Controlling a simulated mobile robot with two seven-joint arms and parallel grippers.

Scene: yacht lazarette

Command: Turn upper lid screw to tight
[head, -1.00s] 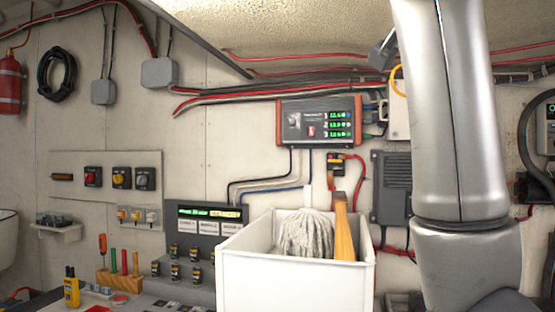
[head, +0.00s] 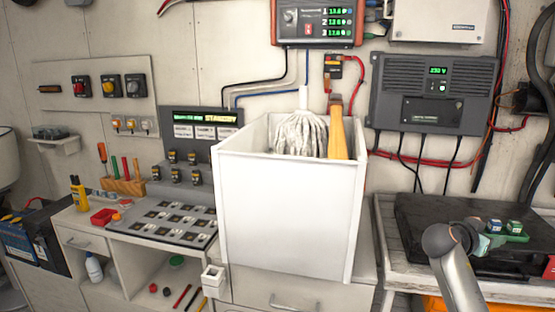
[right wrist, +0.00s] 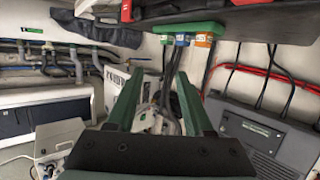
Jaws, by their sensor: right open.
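I cannot pick out the upper lid screw in either view. The white box (head: 440,20) at the top right of the head view is cut off by the frame, and no screw can be told on it. My right gripper (head: 490,243) is low at the right, over the black surface on the bench. In the right wrist view its two dark green fingers (right wrist: 157,76) are apart, with nothing seen between them. A green holder (right wrist: 185,29) with green, blue and orange blocks is just beyond the fingertips in that view. My left gripper is not in view.
A white bin (head: 290,215) with a mop and a wooden handle stands mid-counter. A grey unit reading 230 V (head: 432,95) hangs above the right bench. A red-edged panel with green readouts (head: 316,22) is above the bin. A switch console (head: 165,222) is at left.

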